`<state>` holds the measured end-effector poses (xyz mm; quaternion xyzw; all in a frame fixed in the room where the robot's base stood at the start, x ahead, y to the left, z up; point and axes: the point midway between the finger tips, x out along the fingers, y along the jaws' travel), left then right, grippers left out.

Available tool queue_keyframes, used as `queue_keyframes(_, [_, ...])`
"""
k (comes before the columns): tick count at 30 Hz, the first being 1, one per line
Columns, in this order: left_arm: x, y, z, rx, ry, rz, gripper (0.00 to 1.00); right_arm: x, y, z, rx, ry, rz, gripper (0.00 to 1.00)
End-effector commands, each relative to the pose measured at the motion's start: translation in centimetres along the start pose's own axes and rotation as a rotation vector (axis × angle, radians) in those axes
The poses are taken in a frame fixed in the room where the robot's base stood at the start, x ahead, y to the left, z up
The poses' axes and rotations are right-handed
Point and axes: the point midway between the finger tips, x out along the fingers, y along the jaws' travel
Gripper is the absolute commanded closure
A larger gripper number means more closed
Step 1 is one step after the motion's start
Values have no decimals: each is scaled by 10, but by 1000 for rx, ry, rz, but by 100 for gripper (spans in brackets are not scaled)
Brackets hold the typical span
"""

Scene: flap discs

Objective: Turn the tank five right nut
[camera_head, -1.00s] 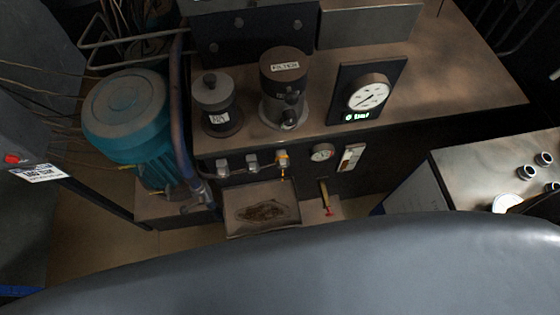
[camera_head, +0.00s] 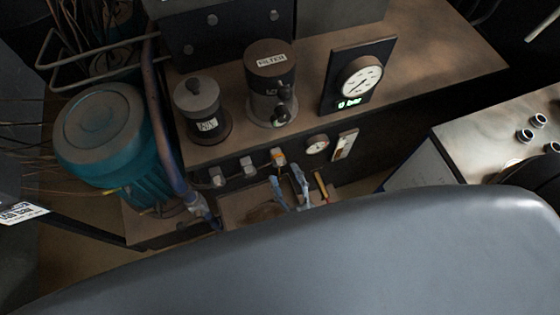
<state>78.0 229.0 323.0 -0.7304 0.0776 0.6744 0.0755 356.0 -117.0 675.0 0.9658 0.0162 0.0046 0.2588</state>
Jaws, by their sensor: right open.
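Two more grey fittings, the middle one (camera_head: 249,167) and the left one (camera_head: 217,177), sit in the same row. No tank label or number five is readable, so I cannot tell which part is the right nut. My left gripper is not in view.
A teal cylindrical machine (camera_head: 100,130) and a dark pipe (camera_head: 165,130) stand left of the bench. On the bench are a small dark canister (camera_head: 200,105), a FILTER canister (camera_head: 270,80) and a dial gauge (camera_head: 360,76). A large grey curved surface (camera_head: 330,260) blocks the foreground.

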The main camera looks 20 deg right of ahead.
Motion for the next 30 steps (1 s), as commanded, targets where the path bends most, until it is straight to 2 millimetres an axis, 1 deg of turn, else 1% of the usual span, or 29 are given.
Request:
queue_keyframes(1, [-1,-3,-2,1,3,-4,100,11,0,-1,-1,3,0,47])
queue_keyframes(3, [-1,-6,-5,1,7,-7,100,22,0,-1,-1,2,1,47])
queue_keyframes(8, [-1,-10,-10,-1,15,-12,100,40,0,0,0,1,-1,47])
queue_keyframes(13, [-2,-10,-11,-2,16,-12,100,47,0,0,0,0,-1,47])
queue_keyframes(20, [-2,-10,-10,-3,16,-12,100,47,0,0,0,0,-1,47])
queue_keyframes(21, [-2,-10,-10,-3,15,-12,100,47,0,0,0,0,-1,55])
queue_keyframes(26, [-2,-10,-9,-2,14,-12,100,46,0,0,0,0,-1,87])
queue_keyframes(27, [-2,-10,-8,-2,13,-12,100,46,0,0,0,0,-1,96])
queue_keyframes(28, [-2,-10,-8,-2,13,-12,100,46,0,0,0,0,-1,100])
queue_keyframes(30, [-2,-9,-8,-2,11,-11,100,46,0,0,0,0,-1,100])
